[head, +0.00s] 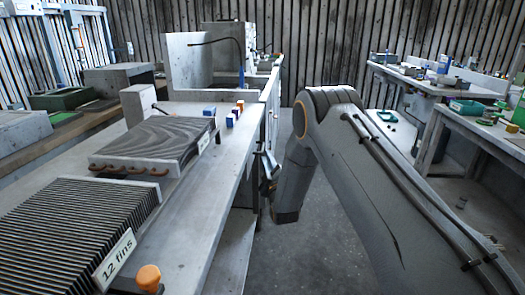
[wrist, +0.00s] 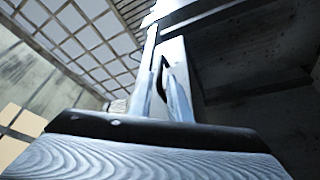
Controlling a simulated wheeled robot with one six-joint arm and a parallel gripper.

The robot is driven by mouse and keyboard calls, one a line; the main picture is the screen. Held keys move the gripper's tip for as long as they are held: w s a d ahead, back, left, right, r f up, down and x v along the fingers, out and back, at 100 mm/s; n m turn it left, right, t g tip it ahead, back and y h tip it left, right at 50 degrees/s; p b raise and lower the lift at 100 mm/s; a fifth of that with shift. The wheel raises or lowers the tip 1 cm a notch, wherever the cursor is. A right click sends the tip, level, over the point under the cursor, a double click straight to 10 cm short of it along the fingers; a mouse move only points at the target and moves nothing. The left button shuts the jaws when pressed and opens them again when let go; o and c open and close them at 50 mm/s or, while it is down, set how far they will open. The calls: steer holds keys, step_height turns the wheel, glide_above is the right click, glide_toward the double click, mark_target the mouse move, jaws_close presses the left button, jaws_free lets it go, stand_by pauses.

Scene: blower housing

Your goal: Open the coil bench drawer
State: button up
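The coil bench (head: 195,235) runs along the left of the head view, with finned coils on its pale top. Its front face is seen very steeply, and I cannot make out the drawer or its handle there. My gripper (head: 267,172) is beside the bench's front edge, at the end of my bent arm. It is small and partly dark there, and I cannot tell whether it touches anything. In the wrist view, pale upright parts with a dark gap between them rise above a dark bar. I cannot tell whether the fingers are apart or closed on something.
A finned coil (head: 70,225) labelled "12 fins" and a flatter coil (head: 155,147) lie on the bench. An orange knob (head: 149,277) and small blue blocks (head: 231,119) stand near its edge. Other benches (head: 445,85) line the right; grey floor (head: 310,240) lies between.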

mark_target(263, 147)
steer(key=x, duration=0.7)
steer(key=shift+w, duration=0.25)
steer(key=shift+c, duration=0.4)
jaws_close()
